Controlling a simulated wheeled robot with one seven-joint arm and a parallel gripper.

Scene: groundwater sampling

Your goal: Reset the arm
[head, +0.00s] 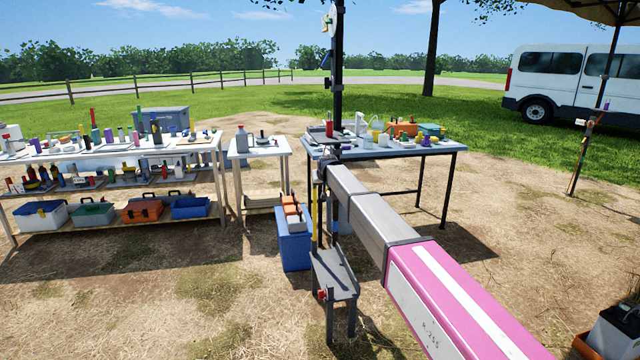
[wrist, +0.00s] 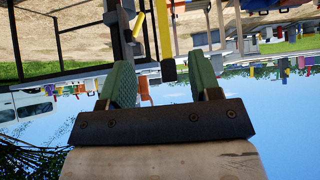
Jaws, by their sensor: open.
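My gripper (wrist: 162,78) shows in the wrist view as two green fingers on a dark bracket. The fingers are apart and I see nothing held between them. The wrist view is upside down, with sky at the bottom. In the head view my arm (head: 385,225), grey then pink, stretches from the lower right toward the dark post (head: 337,75) at the centre. My gripper cannot be made out clearly there. A yellow rod with a dark end (wrist: 164,40) shows beyond the fingers, apparently apart from them.
A blue-topped table (head: 425,152) with bottles and boxes stands behind my arm. A small white table (head: 260,152) and a crowded shelf rack (head: 215,165) stand to its left. A blue bin (head: 293,250) and a grey step stand (head: 335,275) are low by the post. Open ground lies at front left.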

